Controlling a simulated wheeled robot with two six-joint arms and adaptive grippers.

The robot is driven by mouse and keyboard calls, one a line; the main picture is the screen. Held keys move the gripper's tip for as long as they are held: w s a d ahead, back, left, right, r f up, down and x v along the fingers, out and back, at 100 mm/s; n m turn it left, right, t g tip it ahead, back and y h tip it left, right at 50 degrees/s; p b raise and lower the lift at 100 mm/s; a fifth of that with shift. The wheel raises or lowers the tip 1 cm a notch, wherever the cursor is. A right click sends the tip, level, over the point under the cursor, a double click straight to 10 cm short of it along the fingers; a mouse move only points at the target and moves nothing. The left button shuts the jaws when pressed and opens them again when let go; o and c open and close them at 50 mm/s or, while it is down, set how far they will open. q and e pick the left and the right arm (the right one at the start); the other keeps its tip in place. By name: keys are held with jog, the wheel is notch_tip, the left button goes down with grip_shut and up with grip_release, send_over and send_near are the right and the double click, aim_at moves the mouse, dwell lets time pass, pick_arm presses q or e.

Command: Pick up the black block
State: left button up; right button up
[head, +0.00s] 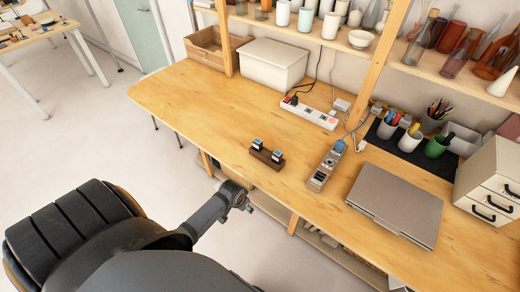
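No other separate black block is clear on the desk, and I cannot tell for sure which piece is the black block. Neither of my grippers shows in the head view, and nothing is seen touching the holder.
The wooden desk (195,105) is bare left of the holder. A white power strip (312,115), a grey socket strip (322,172), a closed laptop (398,203), pen cups and a drawer unit (490,185) take up the right. A black ribbed chair (70,225) stands in front.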

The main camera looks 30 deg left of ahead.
pick_arm(q)
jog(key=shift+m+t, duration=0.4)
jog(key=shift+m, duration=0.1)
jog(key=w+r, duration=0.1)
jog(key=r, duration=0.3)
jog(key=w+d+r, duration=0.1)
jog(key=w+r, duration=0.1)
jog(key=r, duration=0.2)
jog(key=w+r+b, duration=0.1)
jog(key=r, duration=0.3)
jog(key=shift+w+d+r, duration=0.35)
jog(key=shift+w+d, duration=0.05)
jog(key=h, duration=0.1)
send_near(257, 142)
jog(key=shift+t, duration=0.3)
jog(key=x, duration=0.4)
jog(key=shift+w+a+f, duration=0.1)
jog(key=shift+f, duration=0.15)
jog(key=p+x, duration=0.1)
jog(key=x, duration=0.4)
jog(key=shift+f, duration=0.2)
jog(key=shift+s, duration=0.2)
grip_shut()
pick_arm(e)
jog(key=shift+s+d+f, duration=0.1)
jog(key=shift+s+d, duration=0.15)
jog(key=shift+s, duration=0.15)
